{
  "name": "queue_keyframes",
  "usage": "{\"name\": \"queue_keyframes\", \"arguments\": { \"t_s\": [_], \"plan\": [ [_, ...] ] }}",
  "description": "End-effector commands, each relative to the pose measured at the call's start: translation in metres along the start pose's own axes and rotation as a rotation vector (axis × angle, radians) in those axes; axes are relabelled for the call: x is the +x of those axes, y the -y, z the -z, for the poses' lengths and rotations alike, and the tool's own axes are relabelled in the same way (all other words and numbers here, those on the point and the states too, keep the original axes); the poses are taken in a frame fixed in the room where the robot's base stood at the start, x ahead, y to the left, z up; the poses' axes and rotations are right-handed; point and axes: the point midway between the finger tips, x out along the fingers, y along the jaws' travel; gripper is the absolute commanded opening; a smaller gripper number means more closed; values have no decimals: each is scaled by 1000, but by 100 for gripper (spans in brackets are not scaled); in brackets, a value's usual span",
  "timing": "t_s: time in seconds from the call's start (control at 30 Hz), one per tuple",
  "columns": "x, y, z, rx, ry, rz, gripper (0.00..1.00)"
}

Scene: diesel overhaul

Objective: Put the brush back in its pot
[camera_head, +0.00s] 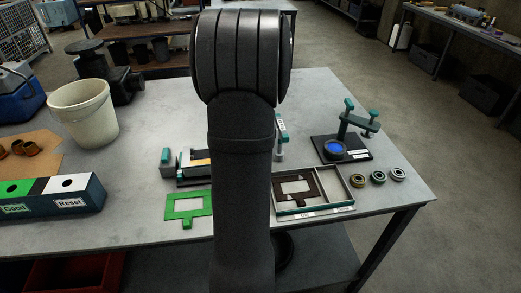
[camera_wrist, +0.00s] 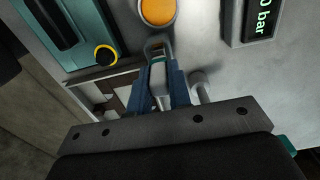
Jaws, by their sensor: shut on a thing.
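In the wrist view my gripper (camera_wrist: 158,82) has its blue fingers closed on a narrow pale grey piece (camera_wrist: 159,76). I take this piece to be the brush, though only a small part shows. A small metal loop (camera_wrist: 157,45) shows just beyond the fingertips. In the head view my own arm covers the middle of the bench and hides the gripper and what it holds. I cannot make out the brush's pot for certain in either view. A cream bucket (camera_head: 82,114) stands at the left of the bench.
A box marked Good and Reset (camera_head: 62,194), a green frame (camera_head: 188,207) and a divided tray (camera_head: 346,201) lie along the front. A clamp stand (camera_head: 364,122) and several rings (camera_head: 378,177) are at right. The wrist view shows a bar display (camera_wrist: 257,20) and orange disc (camera_wrist: 157,10).

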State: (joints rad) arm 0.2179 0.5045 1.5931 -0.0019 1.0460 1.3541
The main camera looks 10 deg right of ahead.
Motion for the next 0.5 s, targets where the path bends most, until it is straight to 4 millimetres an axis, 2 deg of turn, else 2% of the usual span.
{"name": "queue_keyframes", "arguments": {
  "t_s": [0.43, 0.47, 0.5],
  "plan": [
    [3, 0, 0, 0, 0, 1, 0],
    [3, 0, 0, 0, 0, 1, 24],
    [3, 0, 0, 0, 0, 1, 32]
  ]
}}
